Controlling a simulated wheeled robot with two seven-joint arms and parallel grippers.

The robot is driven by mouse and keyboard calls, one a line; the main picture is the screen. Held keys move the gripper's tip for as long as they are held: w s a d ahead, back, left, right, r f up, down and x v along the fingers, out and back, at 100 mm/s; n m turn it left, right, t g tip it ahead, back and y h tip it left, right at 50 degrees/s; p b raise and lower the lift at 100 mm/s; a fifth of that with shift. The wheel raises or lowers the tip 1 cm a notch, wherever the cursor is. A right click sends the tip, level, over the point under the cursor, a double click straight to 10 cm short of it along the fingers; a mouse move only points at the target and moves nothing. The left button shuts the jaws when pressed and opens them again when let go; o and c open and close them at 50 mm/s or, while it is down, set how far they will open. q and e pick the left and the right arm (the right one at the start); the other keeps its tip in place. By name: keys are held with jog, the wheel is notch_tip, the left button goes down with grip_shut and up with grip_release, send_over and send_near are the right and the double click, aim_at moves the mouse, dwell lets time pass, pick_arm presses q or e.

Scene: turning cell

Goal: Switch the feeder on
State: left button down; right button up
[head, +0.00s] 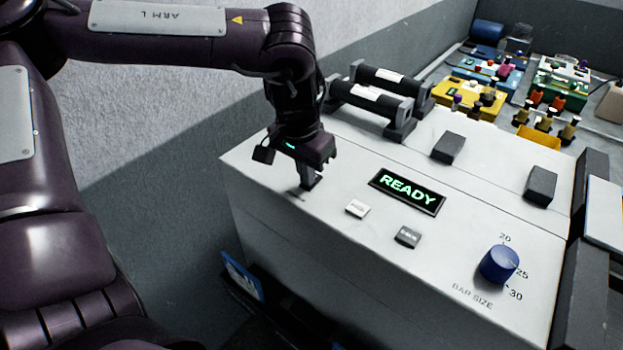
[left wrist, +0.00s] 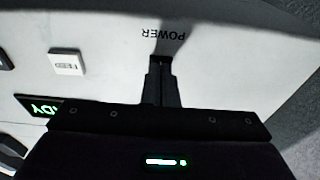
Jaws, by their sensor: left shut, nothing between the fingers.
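The feeder (head: 270,225) is a white cabinet with a sloped control panel. Its display (head: 408,191) reads READY in green, and part of it shows in the left wrist view (left wrist: 38,106). My left gripper (head: 311,183) is shut and empty, its fingertips pointing down at the panel's left part. In the left wrist view the fingertips (left wrist: 160,62) are right by the POWER label (left wrist: 163,33). The power switch itself is hidden behind the fingers, and I cannot tell whether they touch it. My right gripper is not in view.
A white button (head: 357,208), labelled FEED in the left wrist view (left wrist: 66,63), and a grey button (head: 408,237) sit right of the gripper. A blue BAR SIZE knob (head: 499,264) is at lower right. Black rollers (head: 370,98) stand behind; coloured trays (head: 468,98) lie beyond.

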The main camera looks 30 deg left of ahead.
pick_arm(q)
notch_tip(320, 180, up, 7)
jog(key=p, duration=0.3)
dwell(0.5)
dwell(0.5)
